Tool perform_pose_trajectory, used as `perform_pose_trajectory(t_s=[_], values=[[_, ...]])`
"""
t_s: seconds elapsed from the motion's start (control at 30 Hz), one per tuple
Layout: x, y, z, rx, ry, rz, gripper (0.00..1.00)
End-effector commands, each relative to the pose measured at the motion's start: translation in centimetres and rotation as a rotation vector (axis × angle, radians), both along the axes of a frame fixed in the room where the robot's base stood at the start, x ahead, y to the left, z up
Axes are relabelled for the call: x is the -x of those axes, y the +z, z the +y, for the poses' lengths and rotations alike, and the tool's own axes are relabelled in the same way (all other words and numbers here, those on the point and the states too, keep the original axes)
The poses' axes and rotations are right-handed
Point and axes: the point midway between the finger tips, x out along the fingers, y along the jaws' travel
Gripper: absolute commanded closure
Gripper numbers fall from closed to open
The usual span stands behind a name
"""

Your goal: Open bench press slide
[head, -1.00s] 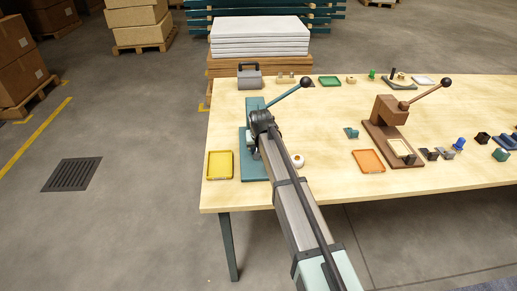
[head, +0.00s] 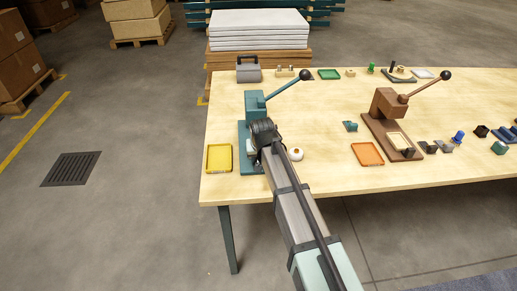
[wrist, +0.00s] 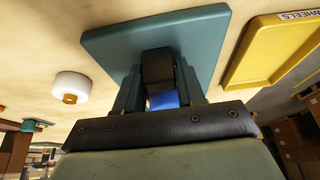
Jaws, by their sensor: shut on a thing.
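The teal bench press (head: 255,103) stands at the left end of the table, its lever (head: 286,89) raised to the right with a black knob. My gripper (head: 262,140) is low over the near part of the press's teal base plate (head: 243,160), hiding much of the slide area. In the wrist view, my gripper (wrist: 160,92) is shut on a dark block (wrist: 158,66), which seems to be the slide's grip. A blue piece (wrist: 164,100) shows between the fingers. The base plate (wrist: 110,42) fills the space behind. How far the slide is out is hidden.
A yellow tray (head: 219,158) labelled WHEELS lies left of the base, and a white round part (head: 296,154) lies right. A brown press (head: 388,103) with an orange tray (head: 367,154) stands farther right. A grey toolbox (head: 248,70) is behind. The near table edge is close.

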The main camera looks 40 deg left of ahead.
Motion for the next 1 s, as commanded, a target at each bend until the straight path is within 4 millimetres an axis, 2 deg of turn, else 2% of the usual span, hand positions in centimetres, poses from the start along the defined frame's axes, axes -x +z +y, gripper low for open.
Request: perform_pose_trajectory(t_s=[0.23,0.27,0.47,0.77,0.87,1.0], values=[[-0.1,0.0,0.0,0.001,0.0,-0.001,1.0],[-0.1,0.0,0.0,0.001,0.0,-0.001,0.6],[0.0,0.0,0.0,0.001,0.0,-0.001,0.41],[0.0,0.2,0.0,0.0,0.0,0.0,0.4],[0.2,0.8,-0.2,0.0,0.0,0.0,0.4],[0.8,2.5,-0.8,-0.001,0.0,-0.001,0.4]])
